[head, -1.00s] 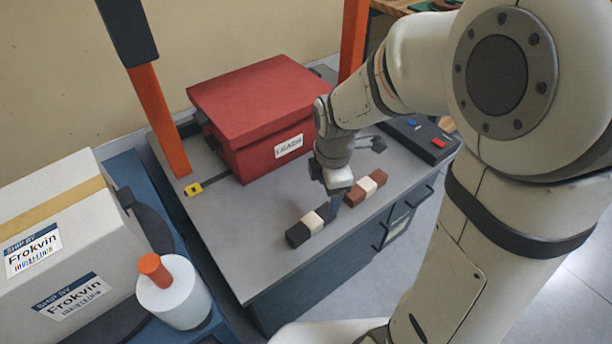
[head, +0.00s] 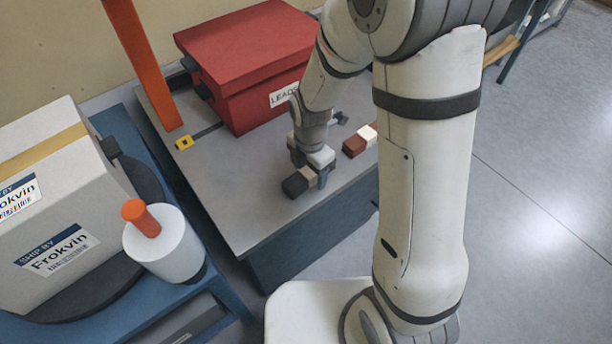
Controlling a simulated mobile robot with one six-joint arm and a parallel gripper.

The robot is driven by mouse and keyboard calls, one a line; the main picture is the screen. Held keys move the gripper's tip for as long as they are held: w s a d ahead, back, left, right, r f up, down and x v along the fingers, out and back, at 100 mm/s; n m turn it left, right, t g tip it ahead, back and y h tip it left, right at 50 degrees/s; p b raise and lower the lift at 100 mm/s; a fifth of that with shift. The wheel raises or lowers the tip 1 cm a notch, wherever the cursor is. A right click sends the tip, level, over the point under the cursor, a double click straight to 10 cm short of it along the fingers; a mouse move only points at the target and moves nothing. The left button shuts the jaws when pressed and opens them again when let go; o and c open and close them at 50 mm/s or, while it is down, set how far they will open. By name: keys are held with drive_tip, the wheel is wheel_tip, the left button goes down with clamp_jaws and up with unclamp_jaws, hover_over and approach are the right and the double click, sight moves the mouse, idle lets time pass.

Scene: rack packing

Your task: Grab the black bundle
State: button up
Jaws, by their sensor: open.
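The black bundle (head: 294,187) lies on the grey bench top near its front edge. It is a dark block with a beige band round its middle. My gripper (head: 311,173) is low over the bundle, pointing down, with a bluish finger beside its near right side. The jaws are open, and the far finger is mostly hidden. The bundle's far end is partly covered by the gripper. I cannot tell whether the fingers touch it.
A brown bundle with a white band (head: 367,134) lies to the right, partly behind my arm. A red lidded box (head: 240,85) stands behind. A yellow tag (head: 184,142) lies at left. A white canister (head: 165,246) and carton (head: 40,170) stand on the blue unit.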

drive_tip(key=shift+c, duration=0.5)
drive_tip(key=c, duration=1.1)
